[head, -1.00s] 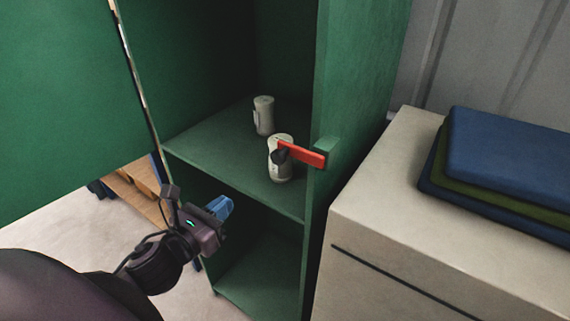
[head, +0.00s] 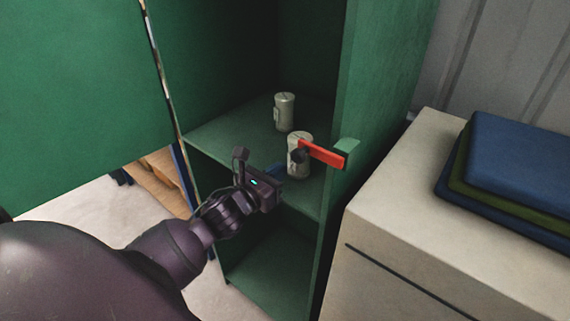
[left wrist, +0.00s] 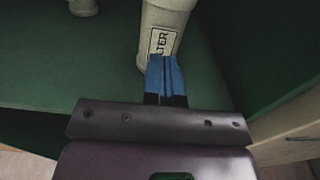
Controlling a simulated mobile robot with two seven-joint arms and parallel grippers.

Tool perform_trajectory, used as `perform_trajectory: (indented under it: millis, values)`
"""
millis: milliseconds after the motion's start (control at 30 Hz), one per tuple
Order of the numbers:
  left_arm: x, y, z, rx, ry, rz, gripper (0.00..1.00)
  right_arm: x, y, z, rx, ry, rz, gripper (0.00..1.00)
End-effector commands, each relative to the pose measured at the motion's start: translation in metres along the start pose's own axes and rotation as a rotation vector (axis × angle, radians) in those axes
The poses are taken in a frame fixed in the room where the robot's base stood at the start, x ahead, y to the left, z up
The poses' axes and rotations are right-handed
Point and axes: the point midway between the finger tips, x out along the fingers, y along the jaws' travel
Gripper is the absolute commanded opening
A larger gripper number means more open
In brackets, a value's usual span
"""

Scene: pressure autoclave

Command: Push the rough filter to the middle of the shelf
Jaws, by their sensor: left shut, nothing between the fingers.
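Two pale cylindrical canisters stand upright on the green cabinet's upper shelf (head: 232,134). The front canister (head: 297,166) is near the shelf's front edge, towards the right wall, partly behind a red handle. The rear canister (head: 284,112) stands deeper in. In the left wrist view the front canister (left wrist: 163,30) has a label ending in "LTER"; the word before it is not readable. My left gripper (head: 278,171) is shut and empty, its blue fingertips (left wrist: 165,62) right at the front canister's near side. I cannot tell whether they touch it. My right gripper is out of view.
The red handle (head: 323,153) juts out at the cabinet's right wall (head: 350,90). The open green door (head: 70,100) is on the left. A pale cabinet with folded cloths (head: 520,150) stands at the right. The shelf's left part is clear.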

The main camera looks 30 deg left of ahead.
Motion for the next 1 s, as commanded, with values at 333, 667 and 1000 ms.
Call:
perform_trajectory:
  millis: [333, 667, 1000]
  values:
    - [0.028, 0.000, 0.000, -0.001, 0.001, 0.000, 0.00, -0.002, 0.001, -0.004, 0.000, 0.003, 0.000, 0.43]
    - [0.028, 0.000, 0.000, 0.000, 0.001, 0.000, 0.00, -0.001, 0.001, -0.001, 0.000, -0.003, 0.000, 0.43]
    - [0.068, 0.003, 0.000, 0.002, -0.001, -0.003, 0.00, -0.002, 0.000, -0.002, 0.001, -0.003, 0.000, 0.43]
